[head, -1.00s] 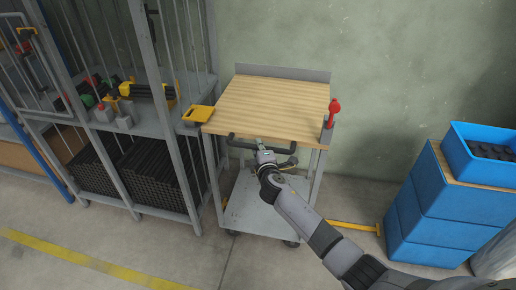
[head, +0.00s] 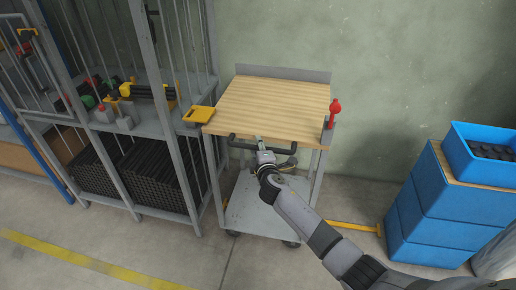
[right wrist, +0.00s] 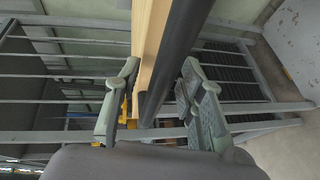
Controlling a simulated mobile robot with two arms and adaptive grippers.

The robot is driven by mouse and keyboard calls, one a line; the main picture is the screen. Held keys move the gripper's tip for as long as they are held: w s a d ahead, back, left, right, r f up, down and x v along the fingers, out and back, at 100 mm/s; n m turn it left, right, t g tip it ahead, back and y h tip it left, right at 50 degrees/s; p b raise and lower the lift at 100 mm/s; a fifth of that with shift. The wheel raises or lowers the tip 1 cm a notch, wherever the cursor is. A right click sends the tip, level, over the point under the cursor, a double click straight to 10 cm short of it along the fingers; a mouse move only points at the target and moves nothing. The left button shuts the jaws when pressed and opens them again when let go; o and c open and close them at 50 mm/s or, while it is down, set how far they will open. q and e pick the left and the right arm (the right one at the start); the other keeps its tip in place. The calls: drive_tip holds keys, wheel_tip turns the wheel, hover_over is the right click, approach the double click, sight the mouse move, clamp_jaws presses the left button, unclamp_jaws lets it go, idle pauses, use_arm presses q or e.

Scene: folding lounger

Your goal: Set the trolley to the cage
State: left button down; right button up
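The trolley (head: 270,104) has a wooden top, a grey lower shelf and a dark handle (head: 240,143) along its near side. It stands against the green wall. The grey barred cage (head: 166,130) is close on its left; I cannot tell if they touch. My right gripper (head: 259,143) is at the handle. In the right wrist view, its fingers (right wrist: 160,100) are apart, with the dark handle bar (right wrist: 176,50) between them, nearer the right finger. The wooden edge (right wrist: 148,45) shows beyond. Contact with the bar is unclear. My left gripper is not in view.
A yellow tray (head: 199,114) sits at the trolley's left corner and a red knob (head: 335,106) at its right. Blue crates (head: 435,205) stand at the right, with a yellow bar (head: 352,226) on the floor beside them. The near floor is clear.

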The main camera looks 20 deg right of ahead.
drive_tip(key=v, duration=1.2)
drive_tip(key=shift+a, duration=0.1)
drive_tip(key=s+d+f+m+g+p, duration=0.1)
drive_tip(key=s+f+m+g, duration=0.15)
drive_tip(key=s+f, duration=0.6)
drive_tip(key=s+f+m+g+y+p, duration=0.1)
drive_tip(key=s+f+g, duration=0.2)
drive_tip(key=f, duration=1)
drive_tip(key=s+d+f+m+g+p, duration=0.15)
drive_tip(key=s+f, duration=0.35)
drive_tip(key=f, duration=0.5)
drive_tip(key=s+f+m+g, duration=0.2)
drive_tip(key=s+f, duration=0.3)
drive_tip(key=s, duration=0.7)
drive_tip(key=s+f+m+g, duration=0.3)
drive_tip(key=s+f, duration=0.2)
drive_tip(key=s, duration=0.7)
drive_tip(key=s+a+f+m+g+y+p, duration=0.1)
drive_tip(key=s+f, duration=0.4)
drive_tip(key=s, duration=0.7)
drive_tip(key=shift+s+f+m+g, duration=0.3)
drive_tip(key=shift+s+m+g, duration=0.1)
drive_tip(key=shift+m+g, duration=0.5)
